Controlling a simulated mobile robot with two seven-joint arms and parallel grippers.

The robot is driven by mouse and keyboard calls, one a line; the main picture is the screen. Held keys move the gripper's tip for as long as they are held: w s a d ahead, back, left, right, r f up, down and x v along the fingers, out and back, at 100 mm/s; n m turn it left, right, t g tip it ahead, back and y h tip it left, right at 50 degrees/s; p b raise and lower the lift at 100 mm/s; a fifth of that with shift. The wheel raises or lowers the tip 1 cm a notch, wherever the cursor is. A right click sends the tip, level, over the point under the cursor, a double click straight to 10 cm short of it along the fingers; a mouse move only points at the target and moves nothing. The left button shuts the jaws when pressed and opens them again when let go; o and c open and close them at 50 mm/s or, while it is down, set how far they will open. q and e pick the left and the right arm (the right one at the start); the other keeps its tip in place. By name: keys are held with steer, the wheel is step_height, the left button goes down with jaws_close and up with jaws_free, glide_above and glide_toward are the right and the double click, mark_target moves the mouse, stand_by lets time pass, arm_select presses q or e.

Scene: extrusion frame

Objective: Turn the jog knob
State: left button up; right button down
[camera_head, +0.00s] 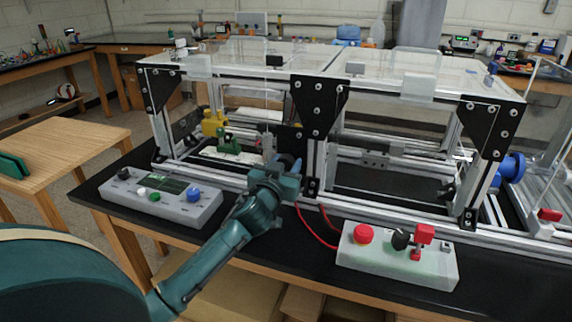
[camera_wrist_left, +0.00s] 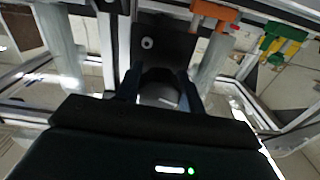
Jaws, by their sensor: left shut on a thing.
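My left gripper (camera_head: 288,164) reaches to the front of the extrusion frame, beside the middle post. In the left wrist view, its two dark fingers (camera_wrist_left: 160,88) are shut on a grey rounded knob (camera_wrist_left: 158,97), in front of a black plate. In the head view the gripper hides this knob, and I cannot tell whether it is the jog knob. A grey control box (camera_head: 160,203) on the left has a blue knob (camera_head: 193,195), a black knob (camera_head: 123,174) and a small screen; nothing touches them. My right gripper is not in view.
The extrusion frame (camera_head: 238,182) with black corner plates (camera_head: 318,105) fills the black bench. A second box (camera_head: 400,268) with a red button, black knob and red switch sits at front right. Red cables (camera_head: 313,232) run beside my left arm. A blue wheel (camera_head: 511,168) is at right.

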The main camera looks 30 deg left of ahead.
arm_select(q)
steer(key=shift+n, duration=0.3)
steer(key=shift+d+n, duration=0.1)
steer(key=shift+n, duration=1.6)
steer(key=shift+n+p, duration=0.5)
steer(key=shift+n, duration=0.2)
steer(key=shift+n+p, duration=0.5)
steer(key=shift+n, duration=0.5)
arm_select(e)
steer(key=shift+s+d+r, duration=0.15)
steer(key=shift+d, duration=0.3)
arm_select(q)
steer(key=shift+n, duration=0.4)
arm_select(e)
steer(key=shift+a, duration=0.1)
